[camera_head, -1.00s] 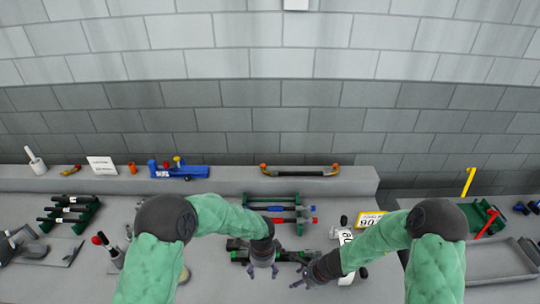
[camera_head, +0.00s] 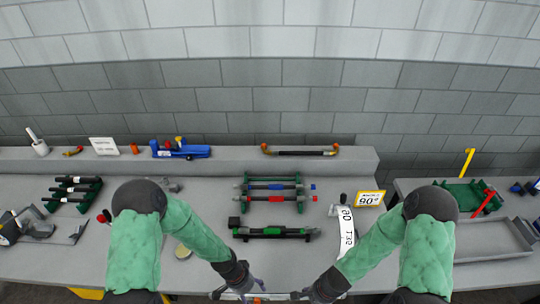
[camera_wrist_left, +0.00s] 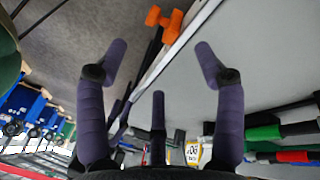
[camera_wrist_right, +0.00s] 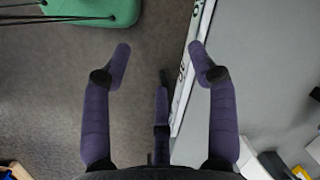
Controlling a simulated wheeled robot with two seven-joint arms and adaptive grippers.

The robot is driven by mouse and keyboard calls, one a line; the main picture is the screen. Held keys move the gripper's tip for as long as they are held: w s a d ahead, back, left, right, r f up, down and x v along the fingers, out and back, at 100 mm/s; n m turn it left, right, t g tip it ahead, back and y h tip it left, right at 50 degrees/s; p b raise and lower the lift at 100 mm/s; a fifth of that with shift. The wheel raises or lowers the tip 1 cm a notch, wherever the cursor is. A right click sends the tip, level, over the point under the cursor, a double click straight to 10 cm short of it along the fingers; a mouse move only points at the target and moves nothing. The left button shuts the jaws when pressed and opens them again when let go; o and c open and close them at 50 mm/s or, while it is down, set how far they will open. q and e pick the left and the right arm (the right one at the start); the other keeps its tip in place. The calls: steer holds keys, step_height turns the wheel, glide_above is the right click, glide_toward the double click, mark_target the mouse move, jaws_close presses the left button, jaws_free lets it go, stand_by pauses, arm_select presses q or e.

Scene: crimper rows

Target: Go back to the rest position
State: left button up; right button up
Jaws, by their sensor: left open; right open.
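My left gripper (camera_head: 238,290) is at the bottom middle of the head view, near the table's front edge.
A green rack (camera_head: 275,233) with dark and green tools lies mid-table. A second rack (camera_head: 274,197) with blue and red tools stands behind it. A white label strip (camera_head: 346,230) and a yellow-framed sign (camera_head: 370,198) are to the right. A grey tray (camera_head: 490,240) sits far right.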

arm_select(q)
steer(key=s+a+f+n+t, duration=0.1)
steer(key=s+a+f+n, duration=0.15)
steer(key=s+n, duration=0.3)
steer(key=s+a+f+n, duration=0.1)
steer(key=s+a+n, duration=0.2)
steer(key=s+n, duration=0.25)
arm_select(e)
steer(key=s+a+f+n+y, duration=0.1)
steer(key=s+a+n, duration=0.2)
steer(key=s+n, duration=0.45)
arm_select(q)
step_height(320, 180, down, 12)
steer(key=w+d+m+b, duration=0.1)
steer(key=w+d+b, duration=0.1)
steer(key=b, duration=1.1)
steer(key=shift+r, duration=0.25)
arm_select(e)
steer(key=w+d+f+x, duration=0.1)
steer(key=d+x, duration=0.1)
steer(key=x, duration=1)
steer(key=shift+d, duration=0.25)
